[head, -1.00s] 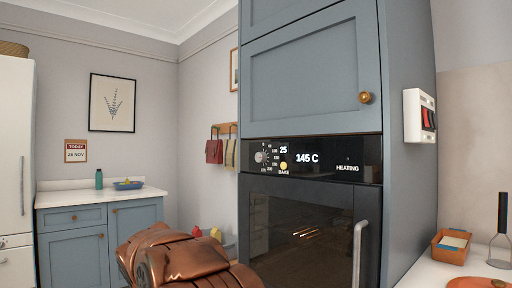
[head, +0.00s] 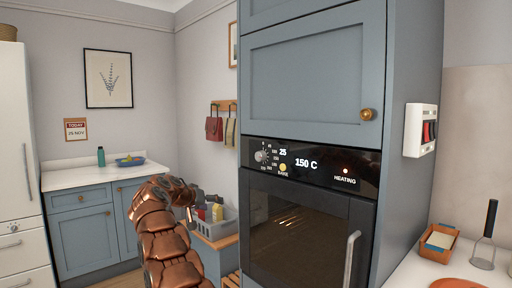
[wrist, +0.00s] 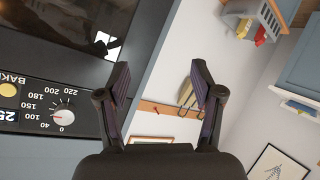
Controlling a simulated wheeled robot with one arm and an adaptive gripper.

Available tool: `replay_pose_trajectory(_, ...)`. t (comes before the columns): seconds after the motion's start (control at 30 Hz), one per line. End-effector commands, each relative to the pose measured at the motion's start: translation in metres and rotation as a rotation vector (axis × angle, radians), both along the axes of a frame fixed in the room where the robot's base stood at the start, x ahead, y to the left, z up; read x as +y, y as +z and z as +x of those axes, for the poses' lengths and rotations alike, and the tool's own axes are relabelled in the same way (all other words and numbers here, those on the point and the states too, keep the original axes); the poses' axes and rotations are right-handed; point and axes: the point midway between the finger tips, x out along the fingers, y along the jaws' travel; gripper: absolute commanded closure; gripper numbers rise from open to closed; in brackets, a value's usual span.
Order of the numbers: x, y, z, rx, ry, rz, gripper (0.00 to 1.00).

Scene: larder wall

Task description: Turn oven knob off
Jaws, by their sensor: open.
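The oven (head: 305,225) has a black control panel with a pale round knob (head: 260,156) at its left end. The display reads 150 C, and a small lamp glows above the word HEATING. In the wrist view the panel is upside down, with the knob (wrist: 64,117) and its temperature numbers at the lower left. My gripper (wrist: 160,68) is open and empty. Its fingers are to the right of the knob in that view and do not touch it. In the head view my arm is left of the oven, with the gripper partly hidden behind it.
A cabinet door with a brass knob (head: 368,114) is above the oven. The oven handle (head: 351,260) sticks out at the lower right. A grey crate of bottles (head: 214,222) stands behind my arm. A wall switch box (head: 420,130) is at the right.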

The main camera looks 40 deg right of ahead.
Motion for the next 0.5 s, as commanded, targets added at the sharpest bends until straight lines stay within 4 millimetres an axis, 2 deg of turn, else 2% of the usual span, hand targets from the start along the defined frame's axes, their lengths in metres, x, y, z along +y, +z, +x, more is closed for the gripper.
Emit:
replay_pose_trajectory(0.03,-0.009,0.018,0.003,-0.03,-0.024,-0.025,0.34)
replay_pose_trajectory(0.23,-0.039,0.064,0.003,-0.167,-0.124,-0.129,0.34)
replay_pose_trajectory(0.5,-0.068,0.119,-0.022,-0.355,-0.259,-0.27,0.34)
